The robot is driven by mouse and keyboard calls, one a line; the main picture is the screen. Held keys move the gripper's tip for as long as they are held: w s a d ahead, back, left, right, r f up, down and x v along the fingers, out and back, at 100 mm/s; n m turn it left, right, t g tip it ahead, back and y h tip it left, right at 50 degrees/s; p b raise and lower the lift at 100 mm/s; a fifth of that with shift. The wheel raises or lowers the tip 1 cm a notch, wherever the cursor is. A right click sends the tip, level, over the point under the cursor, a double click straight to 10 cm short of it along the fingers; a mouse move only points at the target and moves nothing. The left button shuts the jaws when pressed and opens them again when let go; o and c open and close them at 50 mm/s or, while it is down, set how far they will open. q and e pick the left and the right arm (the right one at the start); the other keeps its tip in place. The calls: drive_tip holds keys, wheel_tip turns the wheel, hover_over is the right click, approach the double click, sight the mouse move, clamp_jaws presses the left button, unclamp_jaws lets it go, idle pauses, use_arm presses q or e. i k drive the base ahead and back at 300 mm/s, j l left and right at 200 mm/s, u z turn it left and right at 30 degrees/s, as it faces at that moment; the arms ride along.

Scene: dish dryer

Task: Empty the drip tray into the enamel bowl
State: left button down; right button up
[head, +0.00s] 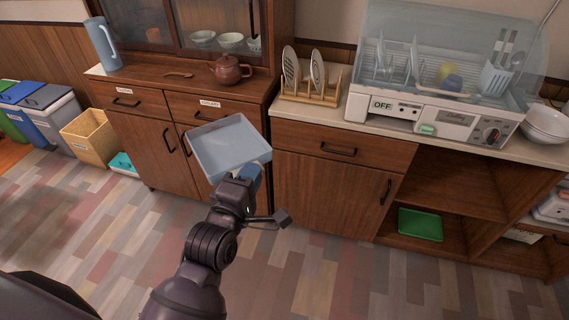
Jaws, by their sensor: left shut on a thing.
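My left gripper (243,178) is shut on the near edge of the drip tray (229,146), a shallow pale blue rectangular tray. The tray is held in the air in front of the wooden cabinet, with its inside showing and looking slightly tilted. I cannot make out any water in it. A white bowl (546,124), which may be the enamel bowl, stands at the right end of the counter and looks stacked with another. The dish dryer (430,111) stands on the counter with a dark opening low on its front left. My right gripper is not in view.
A wooden rack with plates (310,96) stands left of the dryer. A brown teapot (229,70) and wooden spoon (179,75) sit on the left cabinet. A green tray (420,225) lies on the low shelf. Bins (55,115) and a basket (92,137) stand far left.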

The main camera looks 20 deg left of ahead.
sight(542, 124)
drive_tip(key=i+l+z, duration=0.1)
drive_tip(key=l+z, duration=0.2)
drive_tip(key=i+l+z, duration=0.35)
drive_tip(key=l+z, duration=0.15)
drive_tip(key=z, duration=0.2)
drive_tip(key=i+l+z, duration=0.15)
drive_tip(key=z, duration=0.3)
drive_tip(key=i+l+z, duration=0.2)
drive_tip(key=z, duration=0.25)
drive_tip(key=i+l+z, duration=0.1)
drive_tip(key=i, duration=0.25)
drive_tip(key=i+l, duration=0.1)
drive_tip(key=i, duration=0.2)
drive_tip(key=i+l+u, duration=0.15)
drive_tip(key=i+u, duration=0.35)
drive_tip(key=i+l+u, duration=0.25)
drive_tip(key=u, duration=0.25)
drive_tip(key=i+l+u, duration=0.3)
drive_tip(key=l+u, duration=0.2)
